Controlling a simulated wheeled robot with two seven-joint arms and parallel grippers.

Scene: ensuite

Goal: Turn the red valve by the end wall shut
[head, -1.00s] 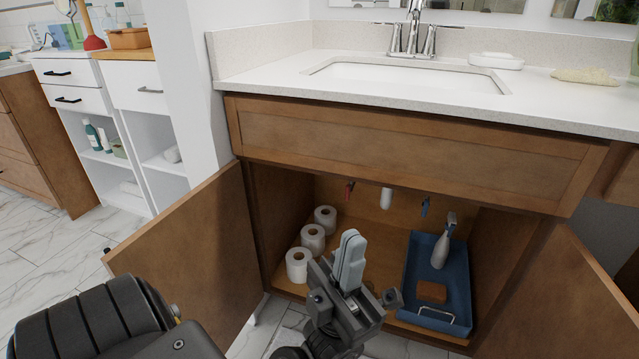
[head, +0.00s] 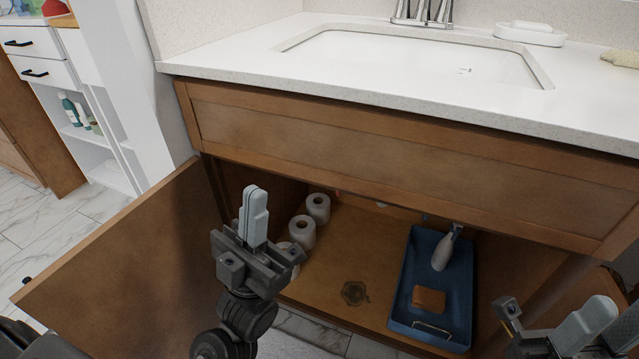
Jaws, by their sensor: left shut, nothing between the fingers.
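The red valve is mostly hidden behind the cabinet's front rail. Only a small red bit (head: 338,193) shows at the back of the open under-sink cabinet (head: 380,215), so how its handle is turned cannot be told. My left gripper (head: 255,192) is shut and empty, fingers pointing up, in front of the cabinet's left side. In the picture it is left of the red bit and apart from it. My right gripper (head: 592,315) is partly in view at the lower right, cut by the frame edge, with its jaws unclear.
Toilet rolls (head: 317,208) stand along the cabinet's left side. A blue tray (head: 402,300) holds a spray bottle (head: 443,250) and a brown block (head: 428,299). The left door (head: 130,265) stands open. The counter front (head: 380,150) overhangs the opening. The middle cabinet floor is mostly clear.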

